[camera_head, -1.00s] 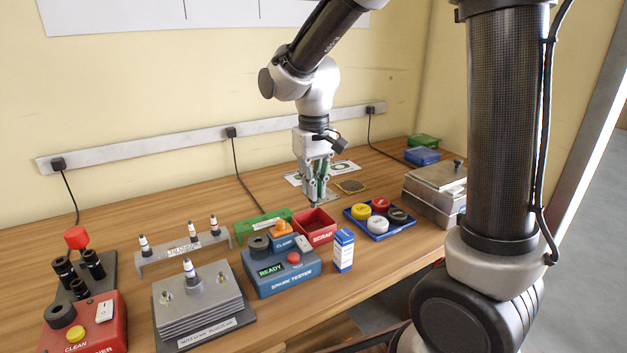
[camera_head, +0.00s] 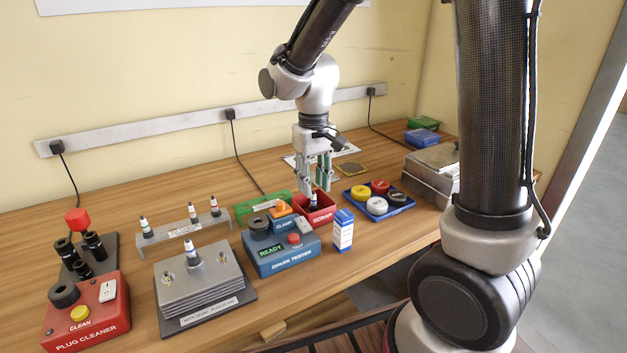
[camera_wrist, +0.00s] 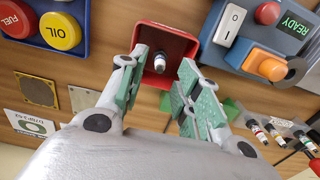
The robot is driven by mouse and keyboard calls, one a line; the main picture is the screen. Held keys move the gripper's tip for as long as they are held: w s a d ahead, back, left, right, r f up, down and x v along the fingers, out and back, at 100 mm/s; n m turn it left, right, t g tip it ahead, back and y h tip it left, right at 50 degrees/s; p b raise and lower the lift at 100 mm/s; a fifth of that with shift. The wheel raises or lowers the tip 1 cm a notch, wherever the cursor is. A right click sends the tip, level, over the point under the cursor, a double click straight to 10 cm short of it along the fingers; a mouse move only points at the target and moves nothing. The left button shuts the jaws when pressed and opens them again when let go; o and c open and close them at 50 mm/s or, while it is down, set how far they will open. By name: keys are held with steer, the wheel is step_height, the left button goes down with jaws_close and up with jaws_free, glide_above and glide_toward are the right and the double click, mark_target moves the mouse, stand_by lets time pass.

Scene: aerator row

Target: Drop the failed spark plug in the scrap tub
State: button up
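The spark plug (camera_wrist: 160,60) is in the red scrap tub (camera_wrist: 187,34), between and beyond my open fingers in the wrist view. In the head view the plug (camera_head: 314,201) shows upright at the scrap tub (camera_head: 322,219), its lower end hidden by the tub's front wall. My gripper (camera_head: 316,188) is directly above the tub, pointing down. In the wrist view its green-padded fingers (camera_wrist: 158,92) are spread apart with nothing between the pads, clear of the plug.
The blue spark tester (camera_head: 285,258) stands left of the tub, with a blue-white box (camera_head: 343,230) in front. A blue tray of round caps (camera_head: 361,196) lies right. Other plugs stand in a grey rack (camera_head: 180,241) and a grey block (camera_head: 197,283).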

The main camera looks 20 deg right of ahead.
steer(key=shift+r, duration=0.1)
step_height(320, 180, up, 7)
stand_by(0.5)
steer(key=s+d+r+m+t, duration=0.1)
steer(key=s+d+r+t, duration=0.1)
steer(key=s+d, duration=0.5)
steer(key=s+d+r+m+t, duration=0.1)
steer(key=s+d+r, duration=0.3)
steer(key=s+d, duration=0.4)
steer(key=s+t, duration=0.1)
steer(key=s, duration=0.3)
